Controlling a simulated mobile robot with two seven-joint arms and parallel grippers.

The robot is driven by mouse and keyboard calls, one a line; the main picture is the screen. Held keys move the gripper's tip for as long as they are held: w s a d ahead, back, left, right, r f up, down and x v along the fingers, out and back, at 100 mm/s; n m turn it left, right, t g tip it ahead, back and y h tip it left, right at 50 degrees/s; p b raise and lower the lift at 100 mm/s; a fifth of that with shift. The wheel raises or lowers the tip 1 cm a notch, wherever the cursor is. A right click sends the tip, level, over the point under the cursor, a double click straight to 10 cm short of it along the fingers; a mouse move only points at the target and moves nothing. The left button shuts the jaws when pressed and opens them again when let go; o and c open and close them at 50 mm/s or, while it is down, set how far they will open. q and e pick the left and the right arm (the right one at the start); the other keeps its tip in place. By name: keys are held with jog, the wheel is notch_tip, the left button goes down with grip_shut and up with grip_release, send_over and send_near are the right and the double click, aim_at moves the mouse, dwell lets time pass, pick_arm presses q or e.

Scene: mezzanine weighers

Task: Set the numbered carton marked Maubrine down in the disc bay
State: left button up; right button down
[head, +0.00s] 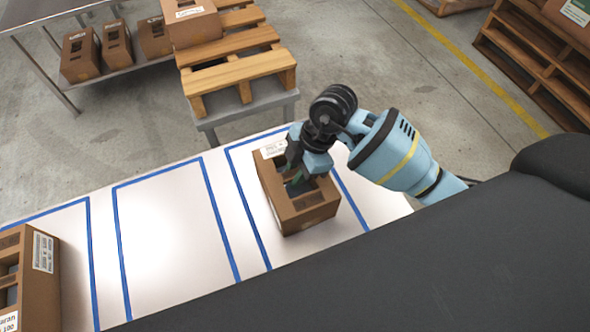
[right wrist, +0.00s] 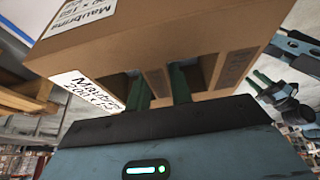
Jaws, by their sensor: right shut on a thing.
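The brown carton (head: 310,217) is at the rightmost blue-taped bay (head: 295,248) of the white table. In the right wrist view the carton (right wrist: 165,50) shows white labels reading Maubrine. My right gripper (head: 298,183) is shut on the slotted face of the carton, its green fingers in the openings. The carton appears within the tape lines; whether it touches the table I cannot tell. No disc mark shows; the carton hides part of this bay. My left gripper (right wrist: 262,85) seems to show small at the right of the right wrist view, away from the carton.
The middle taped bay (head: 175,230) is empty. Another labelled carton (head: 40,285) stands at the left bay. Behind the table are a wooden pallet (head: 240,75) bearing a carton (head: 192,22) and a metal rack with several cartons (head: 117,45). More pallets (head: 530,60) stand at upper right.

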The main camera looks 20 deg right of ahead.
jog(key=shift+f, duration=0.15)
jog(key=c, duration=1.2)
grip_release()
jog(key=shift+o, duration=0.2)
jog(key=shift+p+v, duration=0.55)
jog(key=shift+v, duration=3.4)
